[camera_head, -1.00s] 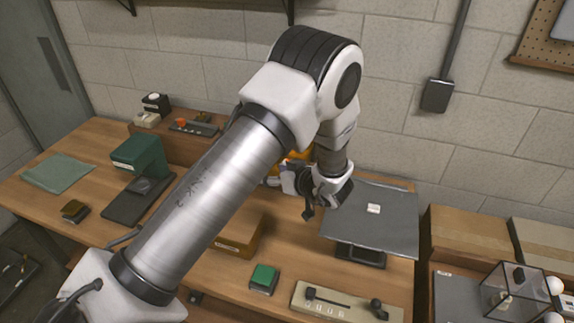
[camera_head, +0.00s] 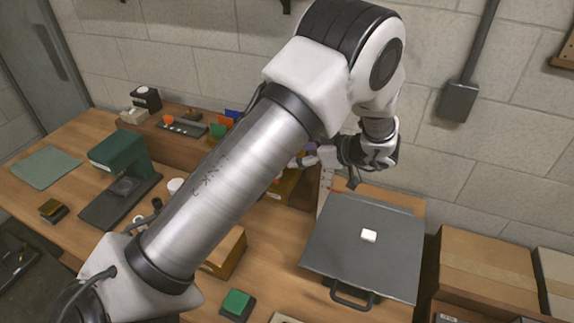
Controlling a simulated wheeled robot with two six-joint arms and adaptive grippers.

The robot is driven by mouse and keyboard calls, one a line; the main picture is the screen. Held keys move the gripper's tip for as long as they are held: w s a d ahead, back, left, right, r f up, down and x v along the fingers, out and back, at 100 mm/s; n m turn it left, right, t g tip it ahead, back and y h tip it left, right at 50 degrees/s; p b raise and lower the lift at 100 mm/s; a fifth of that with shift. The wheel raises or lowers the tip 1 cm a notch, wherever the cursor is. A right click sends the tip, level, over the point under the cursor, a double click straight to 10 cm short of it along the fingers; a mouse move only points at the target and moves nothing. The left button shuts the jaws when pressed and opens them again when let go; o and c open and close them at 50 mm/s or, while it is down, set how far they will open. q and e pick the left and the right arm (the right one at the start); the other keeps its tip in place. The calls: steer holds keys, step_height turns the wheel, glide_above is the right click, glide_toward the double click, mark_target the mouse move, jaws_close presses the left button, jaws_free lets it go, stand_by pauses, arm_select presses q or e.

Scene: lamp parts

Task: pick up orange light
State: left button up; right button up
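A small orange piece (camera_head: 168,119) stands on a dark strip on the raised back shelf, upper left of the bench. It may be the orange light; it is too small to be sure. A second orange-red piece (camera_head: 225,121) shows beside blue (camera_head: 232,114) and green (camera_head: 217,130) pieces, partly behind my arm. My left arm crosses the view from the lower left. My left gripper (camera_head: 303,157) points left above the back of the bench, near a small purple thing (camera_head: 311,147). Its fingers are too small and covered to read. My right gripper is not in view.
A green machine (camera_head: 118,152) and a green cloth (camera_head: 45,166) are at the left. Cardboard boxes (camera_head: 485,270) stand at far right. A green-topped block (camera_head: 236,303) lies in front.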

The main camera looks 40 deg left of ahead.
arm_select(q)
steer(key=a+f, duration=0.2)
steer(key=f, duration=0.1)
steer(key=a+f+b, duration=0.1)
steer(key=a+f, duration=0.1)
steer(key=f, duration=0.1)
steer(key=s+a+f+b, duration=0.1)
steer(key=a+f, duration=0.1)
steer(key=f, duration=0.1)
steer(key=shift+a, duration=0.4)
steer(key=shift+w+a+f, duration=0.1)
steer(key=shift+a+f, duration=0.1)
steer(key=shift+a, duration=0.05)
steer(key=shift+c, duration=0.4)
steer(key=shift+d, duration=0.15)
steer(key=c, duration=1.1)
